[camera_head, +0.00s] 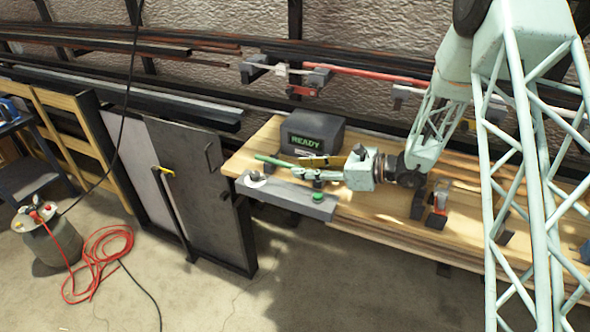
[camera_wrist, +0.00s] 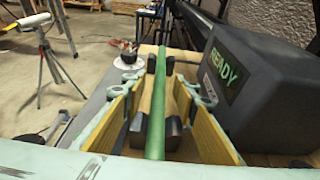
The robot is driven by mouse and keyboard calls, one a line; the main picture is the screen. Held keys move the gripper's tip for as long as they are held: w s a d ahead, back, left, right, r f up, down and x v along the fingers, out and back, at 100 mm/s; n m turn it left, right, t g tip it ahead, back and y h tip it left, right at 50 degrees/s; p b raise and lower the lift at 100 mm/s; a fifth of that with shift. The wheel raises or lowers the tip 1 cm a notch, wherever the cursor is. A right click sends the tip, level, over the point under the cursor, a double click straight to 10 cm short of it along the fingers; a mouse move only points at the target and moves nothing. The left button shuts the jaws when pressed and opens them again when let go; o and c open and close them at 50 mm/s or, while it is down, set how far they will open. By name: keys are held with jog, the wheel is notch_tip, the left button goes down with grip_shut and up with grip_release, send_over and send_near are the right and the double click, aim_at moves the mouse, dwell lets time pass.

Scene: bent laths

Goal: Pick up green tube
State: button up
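The green tube (camera_head: 272,161) sticks out to the left of my gripper (camera_head: 315,168) above the wooden bench in the head view. In the wrist view the green tube (camera_wrist: 156,105) runs lengthwise between the two yellow-padded fingers of my gripper (camera_wrist: 157,95). Gaps show on both sides of the tube, so the fingers are open and apart from it. Dark support blocks (camera_wrist: 171,128) stand beside and under the tube. The arm and gripper hide the tube's near part in the head view.
A dark box reading READY (camera_head: 312,130) stands close behind the tube; in the wrist view it is at right (camera_wrist: 262,82). A grey strip with a green button (camera_head: 318,197) lines the bench (camera_head: 375,218) front. An orange-and-black clamp (camera_head: 438,200) stands right of the gripper.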

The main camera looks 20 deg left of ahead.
jog(key=shift+a+f, duration=0.1)
jog(key=shift+a, duration=0.4)
jog(key=shift+c, duration=0.2)
grip_shut()
dwell(0.3)
jog(key=shift+r+p, duration=0.4)
jog(key=shift+r, duration=1.3)
jog(key=s+d, duration=0.3)
jog(key=s, duration=0.1)
jog(key=s+d+r+p, duration=0.1)
jog(key=s+d, duration=0.2)
jog(key=s, duration=0.1)
jog(key=s+d, duration=0.4)
jog(key=shift+s+r, duration=0.2)
jog(key=shift+r, duration=0.1)
